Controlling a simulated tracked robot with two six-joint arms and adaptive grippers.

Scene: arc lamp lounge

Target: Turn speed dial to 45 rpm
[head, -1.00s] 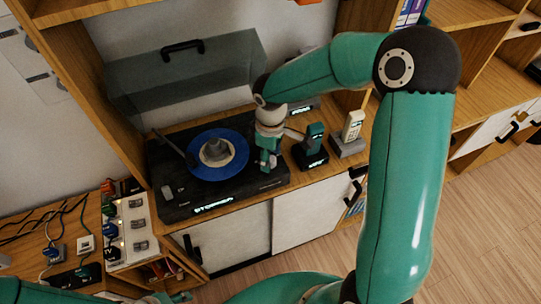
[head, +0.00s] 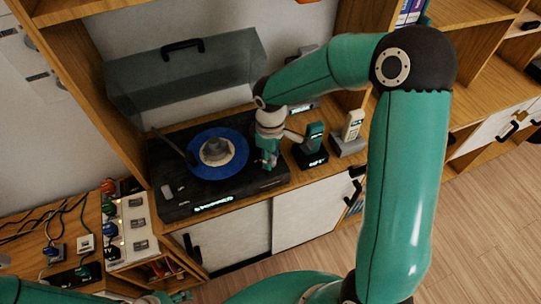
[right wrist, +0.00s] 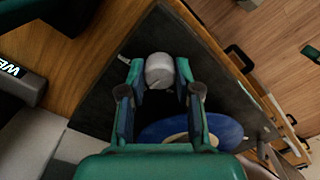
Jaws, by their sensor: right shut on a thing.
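The black turntable (head: 240,186) stands on the wooden cabinet with a blue record (head: 232,168) on its platter. Its speed dial shows in the right wrist view as a round grey knob with a pointer line (right wrist: 159,70). My right gripper (head: 268,163) points down at the right side of the deck. In the right wrist view its two fingers (right wrist: 160,78) are shut on the dial, one on each side. The dial is hidden by the gripper in the head view. Part of my left gripper (head: 172,298) shows at the bottom edge; its jaws cannot be made out.
The raised clear lid (head: 185,75) stands behind the deck. A dark handset in its dock (head: 312,147) and a pale handset (head: 352,128) stand close to the right of my gripper. A switch panel (head: 137,230) and cables are at lower left. A lit display (head: 212,204) is on the deck's front; its text is unreadable.

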